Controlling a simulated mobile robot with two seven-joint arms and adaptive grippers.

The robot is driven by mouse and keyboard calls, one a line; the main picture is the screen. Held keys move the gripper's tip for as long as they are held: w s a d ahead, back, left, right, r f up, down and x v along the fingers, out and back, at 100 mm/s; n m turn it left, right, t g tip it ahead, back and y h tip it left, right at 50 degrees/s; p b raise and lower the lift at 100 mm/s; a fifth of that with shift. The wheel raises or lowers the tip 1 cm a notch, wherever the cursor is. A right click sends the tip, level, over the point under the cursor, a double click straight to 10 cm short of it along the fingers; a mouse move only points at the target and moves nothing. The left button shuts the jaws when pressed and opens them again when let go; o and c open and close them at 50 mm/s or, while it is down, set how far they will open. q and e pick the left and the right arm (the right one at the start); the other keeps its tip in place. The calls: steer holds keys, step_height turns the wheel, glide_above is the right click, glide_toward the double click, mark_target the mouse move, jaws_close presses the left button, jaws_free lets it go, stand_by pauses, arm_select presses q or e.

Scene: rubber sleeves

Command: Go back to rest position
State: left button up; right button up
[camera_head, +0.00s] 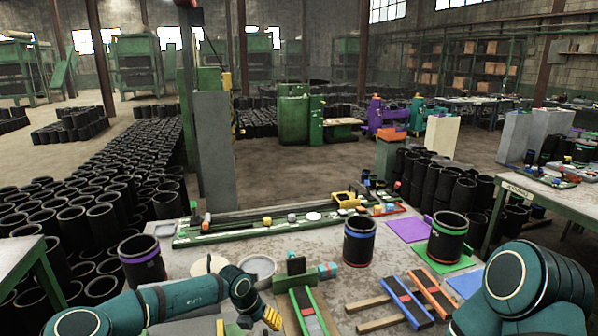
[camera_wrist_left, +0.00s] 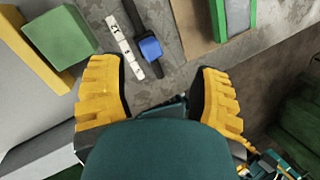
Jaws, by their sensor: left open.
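My left gripper (camera_head: 271,318) has yellow fingertips and hangs low over the front of the table (camera_head: 205,245), left of the middle. In the left wrist view its two yellow fingers (camera_wrist_left: 161,95) stand apart, with nothing seen between them. Under them lie a white marked strip and a dark strap-like item with a blue face (camera_wrist_left: 151,48). My right arm (camera_head: 525,280) fills the lower right of the head view; its gripper is out of sight. A black sleeve with a red band (camera_head: 359,241) stands mid-table. A green-banded sleeve (camera_head: 447,238) stands on a green mat.
A purple-banded sleeve (camera_head: 142,262) stands at the left. A purple mat (camera_head: 408,229) lies bare. Blue and orange frames (camera_head: 406,299) lie at the front, near my right arm. A grey round dish (camera_head: 258,269) is beside my left wrist. A green rail holds small parts behind.

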arm_select(q)
steer(key=s+f+m+t, duration=0.1)
steer(key=s+m, duration=0.2)
steer(key=m, duration=0.3)
steer(key=s+f+m+t+y, duration=0.1)
steer(key=s+f+m, duration=0.1)
steer(key=s+m, duration=0.2)
steer(key=s+d+f+m+t+y, duration=0.1)
steer(key=s+m, duration=0.3)
steer(key=m, duration=0.4)
steer(key=shift+d+f+t, duration=0.1)
steer(key=shift+f+t, duration=0.35)
steer(key=shift+t, duration=0.05)
steer(key=s+a+m+g+h, duration=0.2)
steer(key=s+m+g, duration=0.2)
steer(key=s+m, duration=1.25)
steer(key=s+f+n+b, duration=0.3)
steer(key=s+f+b, duration=0.1)
steer(key=f+b, duration=0.2)
steer(key=shift+d+f+h, duration=0.3)
steer(key=shift+d+f, duration=0.1)
steer(key=shift+f, duration=0.35)
arm_select(e)
step_height(320, 180, down, 6)
steer(key=s, duration=0.1)
steer(key=shift+a+f, duration=0.2)
